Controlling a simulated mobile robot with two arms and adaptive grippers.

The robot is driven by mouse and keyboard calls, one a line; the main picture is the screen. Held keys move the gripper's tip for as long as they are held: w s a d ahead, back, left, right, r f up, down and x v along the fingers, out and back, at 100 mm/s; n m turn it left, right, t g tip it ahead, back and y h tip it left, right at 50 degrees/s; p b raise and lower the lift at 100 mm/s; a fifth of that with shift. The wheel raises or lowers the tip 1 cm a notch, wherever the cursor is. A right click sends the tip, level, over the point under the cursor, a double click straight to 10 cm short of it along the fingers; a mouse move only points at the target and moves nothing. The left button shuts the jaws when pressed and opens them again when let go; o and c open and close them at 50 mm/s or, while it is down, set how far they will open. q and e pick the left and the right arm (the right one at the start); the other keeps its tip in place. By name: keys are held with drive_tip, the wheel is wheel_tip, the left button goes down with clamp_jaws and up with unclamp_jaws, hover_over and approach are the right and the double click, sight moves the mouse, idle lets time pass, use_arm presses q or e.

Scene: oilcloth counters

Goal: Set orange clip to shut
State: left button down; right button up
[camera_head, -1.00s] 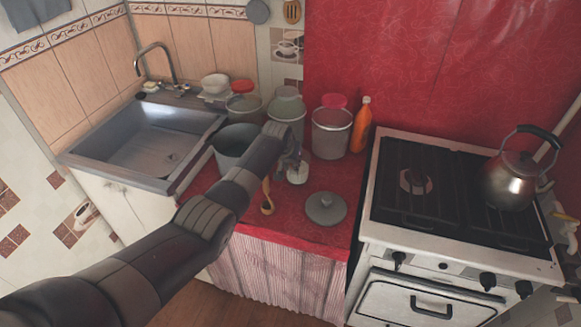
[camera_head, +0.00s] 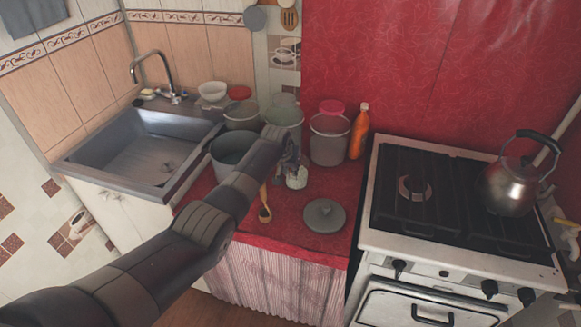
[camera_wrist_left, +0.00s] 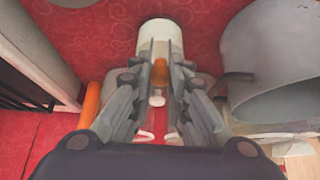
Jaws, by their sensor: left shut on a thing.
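My left gripper (camera_head: 287,160) is over the red counter, in front of the pails. In the left wrist view, a small orange piece (camera_wrist_left: 160,72), seemingly the orange clip, sits between the gripper's fingers (camera_wrist_left: 159,60), which are shut on it. A white cylindrical container (camera_wrist_left: 161,36) is just beyond the fingertips; it also shows under the gripper in the head view (camera_head: 297,178). I cannot tell whether the clip touches it. The fingers hide the clip in the head view, and its own open or shut state cannot be told. My right gripper is not in view.
A grey pot (camera_head: 232,150) stands close left of the gripper, a pail (camera_head: 329,140) and an orange bottle (camera_head: 359,132) behind right. A grey lid (camera_head: 324,215) and a wooden spoon (camera_head: 264,212) lie in front. The stove (camera_head: 390,238) is at right.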

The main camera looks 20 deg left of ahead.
use_arm(q)
drive_tip(key=shift+r, duration=0.1)
idle(0.7)
drive_tip(key=c, duration=1.8)
unclamp_jaws()
drive_tip(key=shift+s+r, duration=0.1)
drive_tip(key=shift+v, duration=5.85)
